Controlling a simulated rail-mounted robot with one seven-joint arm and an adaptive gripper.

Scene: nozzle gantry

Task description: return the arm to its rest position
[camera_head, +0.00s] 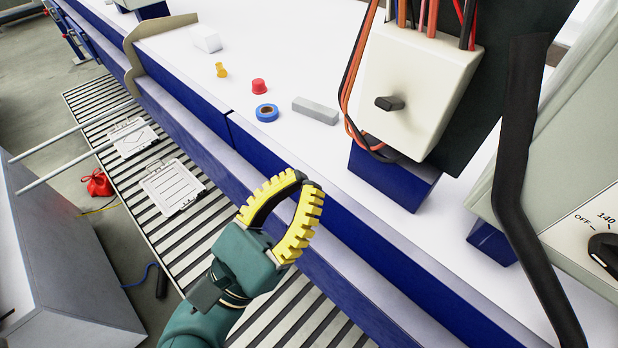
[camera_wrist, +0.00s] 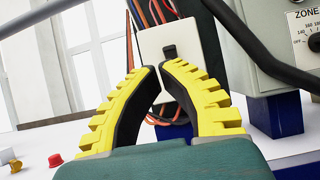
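My gripper (camera_head: 303,181) has yellow ribbed fingers with dark inner pads on a green wrist. In the head view it hangs over the front edge of the white bench, above the slatted conveyor. Its curved fingers come together at the tips, with an empty hollow between them. In the wrist view the fingertips (camera_wrist: 159,68) meet or nearly meet, in front of a cream switch box, and no object is held. Most of my arm is outside the head view.
A blue tape roll (camera_head: 267,112), red cap (camera_head: 259,86), yellow piece (camera_head: 221,70) and grey block (camera_head: 315,111) lie on the bench (camera_head: 290,65). The switch box (camera_head: 415,90) with cables and a thick black hose (camera_head: 512,160) stand right. The conveyor (camera_head: 195,240) carries flat plates.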

